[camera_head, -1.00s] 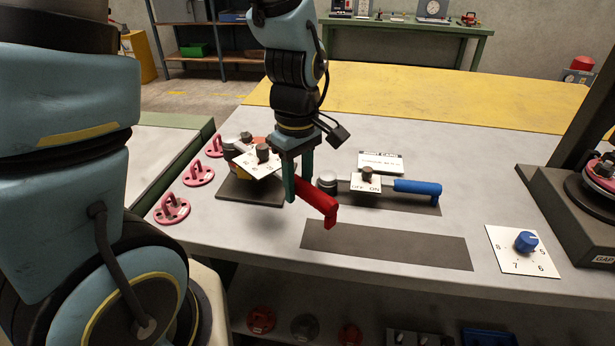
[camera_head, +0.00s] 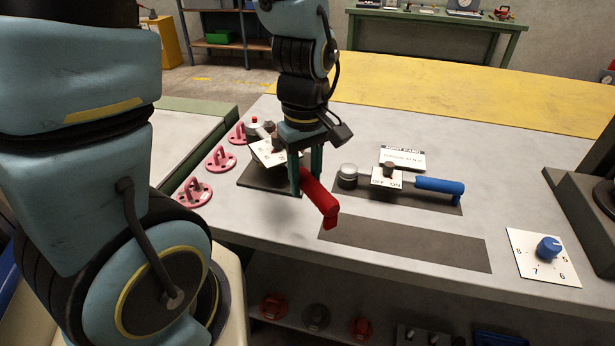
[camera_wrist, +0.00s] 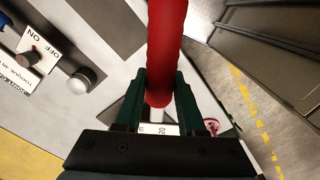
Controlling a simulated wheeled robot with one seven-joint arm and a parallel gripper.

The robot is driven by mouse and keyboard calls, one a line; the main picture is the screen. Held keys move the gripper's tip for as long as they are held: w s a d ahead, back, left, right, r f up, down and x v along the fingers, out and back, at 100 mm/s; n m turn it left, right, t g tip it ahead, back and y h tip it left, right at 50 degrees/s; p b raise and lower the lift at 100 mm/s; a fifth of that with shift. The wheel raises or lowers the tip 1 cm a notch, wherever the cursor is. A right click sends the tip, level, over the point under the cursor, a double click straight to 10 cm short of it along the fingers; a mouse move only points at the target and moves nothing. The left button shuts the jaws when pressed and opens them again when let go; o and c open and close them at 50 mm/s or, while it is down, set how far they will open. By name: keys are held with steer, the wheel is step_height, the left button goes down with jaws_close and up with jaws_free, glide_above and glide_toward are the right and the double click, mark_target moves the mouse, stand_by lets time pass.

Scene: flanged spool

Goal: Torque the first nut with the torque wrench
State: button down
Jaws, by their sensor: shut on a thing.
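My gripper (camera_head: 306,178) is shut on the red handle (camera_head: 321,202) of a wrench, just above the left part of the bench. The handle's free end points toward the bench's front edge. In the wrist view my gripper (camera_wrist: 157,100) has one finger on each side of the red handle (camera_wrist: 166,45). A white card with numbers (camera_head: 265,154) sits near the wrench's far end, over a dark plate (camera_head: 262,184). My fingers and arm hide much of that area. I cannot tell how the wrench head sits on any nut.
A blue-handled tool (camera_head: 437,185) with an OFF/ON card (camera_head: 385,179) lies on a dark mat to the right. An empty dark strip (camera_head: 405,243) lies in front. Several pink flanged parts (camera_head: 194,192) line the left edge. A blue dial (camera_head: 548,248) is at right.

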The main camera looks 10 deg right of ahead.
steer(key=shift+r+p, duration=2.35)
steer(key=shift+r, duration=0.35)
steer(key=shift+f, duration=0.1)
